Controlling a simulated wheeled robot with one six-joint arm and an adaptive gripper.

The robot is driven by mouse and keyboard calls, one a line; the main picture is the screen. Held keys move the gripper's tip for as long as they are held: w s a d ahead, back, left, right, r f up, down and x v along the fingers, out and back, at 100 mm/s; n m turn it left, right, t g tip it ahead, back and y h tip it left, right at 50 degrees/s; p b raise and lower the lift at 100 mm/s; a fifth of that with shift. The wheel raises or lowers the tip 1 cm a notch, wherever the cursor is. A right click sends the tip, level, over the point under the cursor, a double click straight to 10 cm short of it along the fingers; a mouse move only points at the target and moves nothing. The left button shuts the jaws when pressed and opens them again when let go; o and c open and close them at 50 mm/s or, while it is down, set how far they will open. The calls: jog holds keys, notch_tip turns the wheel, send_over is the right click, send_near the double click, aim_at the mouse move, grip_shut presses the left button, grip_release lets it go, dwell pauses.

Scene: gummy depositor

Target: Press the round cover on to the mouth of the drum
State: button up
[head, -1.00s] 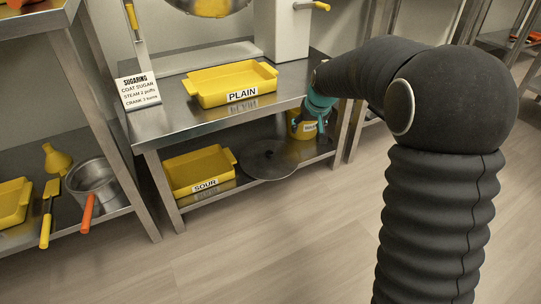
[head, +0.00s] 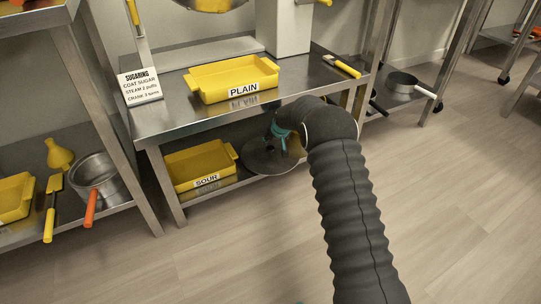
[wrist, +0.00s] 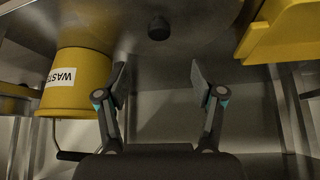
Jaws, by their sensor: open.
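The round cover (head: 262,162) is a dark grey disc lying flat on the lower shelf, right of the SOUR tray. In the wrist view the cover (wrist: 200,22) fills the upper middle, with a black knob (wrist: 158,28) on it. My gripper (wrist: 158,72) is open and empty. The knob is beyond its fingertips, roughly centred between them, and apart from them. In the head view my gripper (head: 284,145) is over the cover, partly hidden by my arm. The drum (head: 212,4) is cut off at the top edge; its mouth is barely visible.
The yellow SOUR tray (head: 198,171) is left of the cover. A yellow WASTE bucket (wrist: 75,85) is on its other side. The tabletop (head: 182,122) is above, with the PLAIN tray (head: 215,88) and a yellow-handled tool (head: 342,67). The floor in front is clear.

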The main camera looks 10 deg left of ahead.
aim_at(271, 148)
jog(key=shift+b+x, duration=0.95)
jog(key=shift+x, duration=5.4)
jog(key=shift+d, duration=0.1)
grip_shut()
